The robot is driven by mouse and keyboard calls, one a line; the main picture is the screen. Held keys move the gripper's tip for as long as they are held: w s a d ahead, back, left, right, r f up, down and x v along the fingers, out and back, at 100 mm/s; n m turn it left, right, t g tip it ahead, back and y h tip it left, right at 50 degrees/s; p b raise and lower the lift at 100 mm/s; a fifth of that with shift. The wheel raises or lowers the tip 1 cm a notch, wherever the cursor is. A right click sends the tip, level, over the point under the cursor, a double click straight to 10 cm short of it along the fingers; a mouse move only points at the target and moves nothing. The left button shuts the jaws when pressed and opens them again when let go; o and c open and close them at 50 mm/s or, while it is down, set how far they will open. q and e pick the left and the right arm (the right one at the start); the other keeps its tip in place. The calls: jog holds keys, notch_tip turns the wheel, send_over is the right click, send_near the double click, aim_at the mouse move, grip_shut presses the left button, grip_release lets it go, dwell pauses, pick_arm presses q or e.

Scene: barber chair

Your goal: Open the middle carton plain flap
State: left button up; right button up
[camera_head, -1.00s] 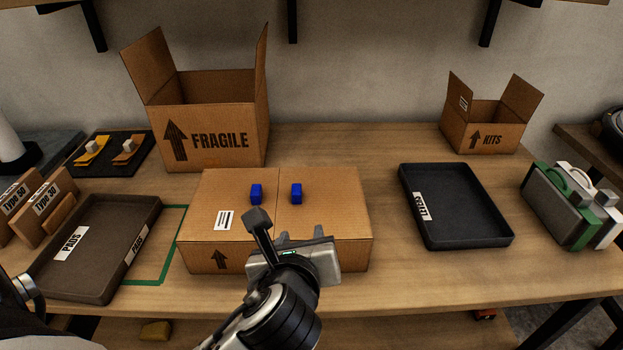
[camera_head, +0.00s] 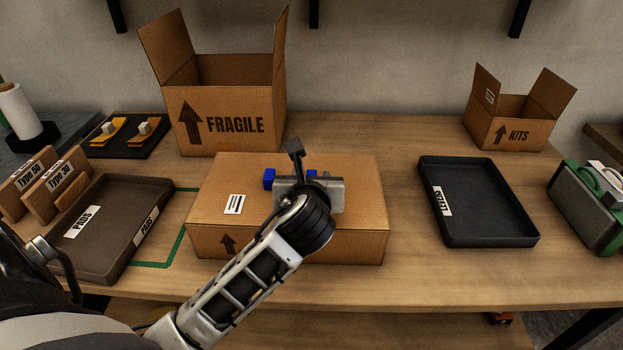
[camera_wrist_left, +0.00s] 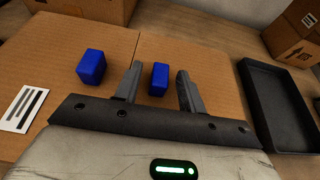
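The middle carton (camera_head: 350,222) lies closed on the table, with two top flaps meeting at a seam. The left flap (camera_wrist_left: 55,70) bears a white barcode label and a blue tab (camera_wrist_left: 91,67). The plain right flap (camera_wrist_left: 215,95) has its own blue tab (camera_wrist_left: 159,79), mostly hidden behind my gripper in the head view. My left gripper (camera_head: 308,181) is over the carton top. In the left wrist view its two fingers are apart, with the plain flap's tab showing between them; I cannot tell whether they touch it. My right gripper is not in view.
An open FRAGILE carton (camera_head: 235,124) stands behind, and an open KITS carton (camera_head: 508,133) at back right. A black tray (camera_head: 480,205) lies right of the middle carton, a brown PADS tray (camera_head: 112,225) left. Bare table lies between carton and black tray.

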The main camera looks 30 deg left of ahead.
pick_arm(q)
jog(key=shift+x, duration=0.95)
jog(key=shift+c, duration=0.3)
